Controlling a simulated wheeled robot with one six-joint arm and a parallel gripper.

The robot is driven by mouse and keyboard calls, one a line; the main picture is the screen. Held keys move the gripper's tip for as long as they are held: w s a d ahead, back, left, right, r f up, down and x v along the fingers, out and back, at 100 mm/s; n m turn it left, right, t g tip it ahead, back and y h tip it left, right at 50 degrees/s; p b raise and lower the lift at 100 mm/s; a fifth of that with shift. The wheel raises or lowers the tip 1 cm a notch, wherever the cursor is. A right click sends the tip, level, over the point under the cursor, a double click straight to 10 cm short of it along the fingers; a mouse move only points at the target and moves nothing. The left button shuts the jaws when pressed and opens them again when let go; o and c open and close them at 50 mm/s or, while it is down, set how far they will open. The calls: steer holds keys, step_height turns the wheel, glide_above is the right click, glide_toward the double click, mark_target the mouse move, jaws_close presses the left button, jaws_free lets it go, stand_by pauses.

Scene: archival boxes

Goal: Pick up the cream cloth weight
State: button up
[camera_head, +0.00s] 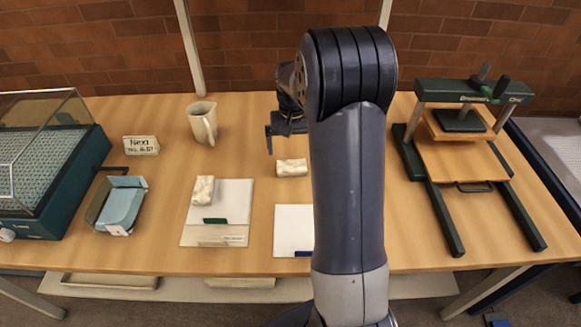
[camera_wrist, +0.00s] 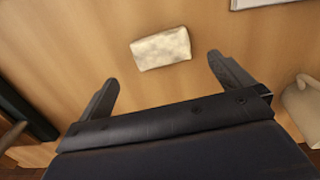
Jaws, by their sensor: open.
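A cream cloth weight (camera_head: 292,168) lies on the bare wooden table, near the middle. The wrist view also shows it as a cream block (camera_wrist: 160,48) just beyond and between my fingertips. A second cream cloth weight (camera_head: 203,190) rests on a pale folder (camera_head: 235,200) with a green tab to the left. My gripper (camera_head: 284,138) is open and empty, held above the table a little behind the first weight. Its two fingers (camera_wrist: 163,71) are spread in the wrist view, not touching the weight. My arm hides part of the gripper in the head view.
A white sheet (camera_head: 293,228) lies in front of the weight. A beige mug (camera_head: 201,121), a small sign (camera_head: 141,145), a blue-grey tray (camera_head: 120,207) and a green glass-lidded case (camera_head: 45,170) stand left. A book press (camera_head: 462,160) stands right.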

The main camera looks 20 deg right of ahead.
mark_target(292, 164)
step_height(292, 164, down, 6)
steer(key=shift+a+f, duration=0.15)
steer(key=shift+f, duration=0.1)
steer(key=shift+c, duration=0.2)
steer(key=c, duration=1.1)
